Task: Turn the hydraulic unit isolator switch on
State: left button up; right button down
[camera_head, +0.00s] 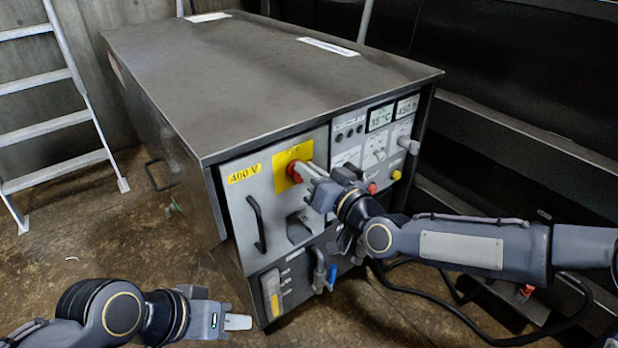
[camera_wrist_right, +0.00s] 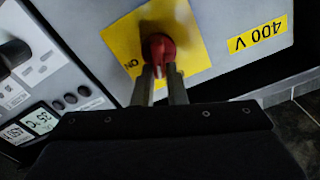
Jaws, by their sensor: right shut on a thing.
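The isolator switch is a red rotary knob (camera_head: 293,171) on a yellow plate (camera_head: 280,158), on the front panel of the grey hydraulic unit (camera_head: 250,75). In the right wrist view the red knob (camera_wrist_right: 158,48) sits on the yellow plate (camera_wrist_right: 190,40), with an "ON" mark to its left. My right gripper (camera_head: 303,172) is shut on the knob, its fingers (camera_wrist_right: 160,78) on either side of it. The knob's far side is partly hidden. My left gripper (camera_head: 238,322) is low at the front left, away from the unit; its finger gap does not show clearly.
A black handle (camera_head: 257,223) and a "400 V" label (camera_head: 244,174) are left of the switch. Displays (camera_head: 380,117) and other knobs are to the right. A ladder (camera_head: 45,130) stands at the left. A black cable (camera_head: 440,315) lies on the floor.

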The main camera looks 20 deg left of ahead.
jog(key=m+b, duration=0.2)
jog(key=m, duration=0.2)
jog(key=f+m+b, duration=0.1)
jog(key=m+b, duration=0.1)
jog(key=m, duration=0.2)
jog(key=m+b, duration=0.2)
jog(key=m, duration=0.3)
jog(key=shift+w+d+f, duration=0.25)
jog(key=shift+w+d, duration=0.05)
jog(key=shift+w, duration=0.05)
jog(key=shift+m, duration=0.3)
jog(key=c, duration=1.5)
grip_release()
jog(key=shift+o, duration=0.2)
jog(key=p+v, duration=0.1)
jog(key=v, duration=0.6)
jog(key=shift+s+d, duration=0.25)
jog(key=shift+d, duration=0.05)
